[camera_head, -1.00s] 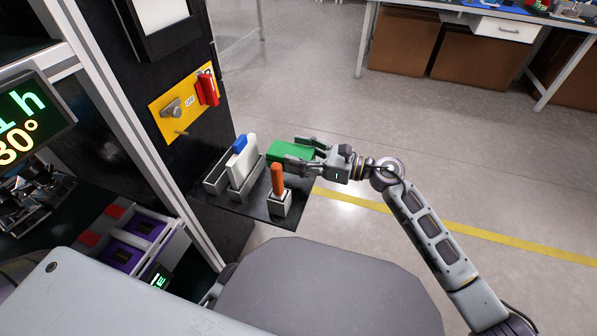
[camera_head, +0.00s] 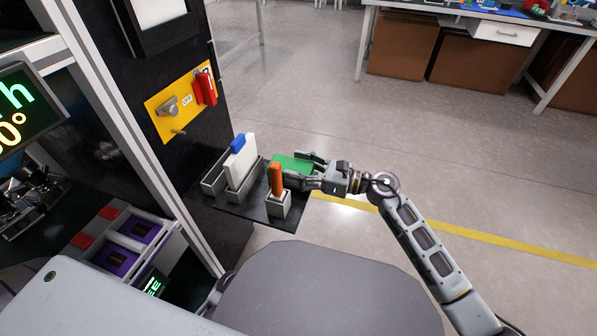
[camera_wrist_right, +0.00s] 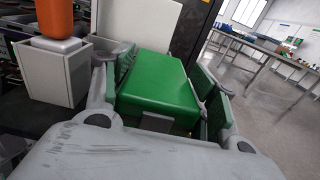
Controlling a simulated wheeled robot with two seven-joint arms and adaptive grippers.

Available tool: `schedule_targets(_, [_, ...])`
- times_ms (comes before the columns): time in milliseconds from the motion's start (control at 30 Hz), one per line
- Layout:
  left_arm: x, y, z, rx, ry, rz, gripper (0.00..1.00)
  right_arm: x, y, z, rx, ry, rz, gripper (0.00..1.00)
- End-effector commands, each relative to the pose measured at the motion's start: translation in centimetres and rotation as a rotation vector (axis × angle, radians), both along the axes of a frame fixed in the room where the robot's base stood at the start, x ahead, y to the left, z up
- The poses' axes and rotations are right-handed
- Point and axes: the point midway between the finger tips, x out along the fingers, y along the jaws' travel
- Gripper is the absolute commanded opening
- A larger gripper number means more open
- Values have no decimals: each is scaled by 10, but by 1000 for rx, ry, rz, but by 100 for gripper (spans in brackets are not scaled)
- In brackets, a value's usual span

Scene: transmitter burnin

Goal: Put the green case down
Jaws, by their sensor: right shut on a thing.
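The green case (camera_head: 290,164) is between the fingers of my right gripper (camera_head: 308,170), at the back right of a small dark shelf (camera_head: 262,211). In the right wrist view the green case (camera_wrist_right: 157,88) lies between the two finger pads, and the gripper is shut on it. Whether its underside touches the shelf cannot be told. My left gripper does not show in either view.
An orange-handled tool (camera_head: 276,180) stands in a grey holder (camera_head: 278,204) close to my right gripper. A grey rack (camera_head: 217,180) holds a white panel (camera_head: 241,161) and a blue item (camera_head: 238,143). A yellow switch plate (camera_head: 170,110) is on the black cabinet. Floor is open at right.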

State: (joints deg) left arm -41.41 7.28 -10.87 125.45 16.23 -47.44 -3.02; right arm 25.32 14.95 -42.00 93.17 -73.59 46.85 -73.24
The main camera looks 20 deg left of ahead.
Motion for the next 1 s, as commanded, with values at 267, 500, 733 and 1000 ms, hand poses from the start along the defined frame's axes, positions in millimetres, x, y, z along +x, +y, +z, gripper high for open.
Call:
schedule_targets(267, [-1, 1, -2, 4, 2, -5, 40, 0, 0, -1, 1, -1, 0, 30])
schedule_targets(500, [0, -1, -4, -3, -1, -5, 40, 0, 0, -5, 0, 0, 0, 59])
schedule_targets(733, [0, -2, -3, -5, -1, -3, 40, 0, 0, -4, 0, 0, 0, 79])
schedule_targets(1000, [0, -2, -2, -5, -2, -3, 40, 0, 0, -4, 0, 0, 0, 79])
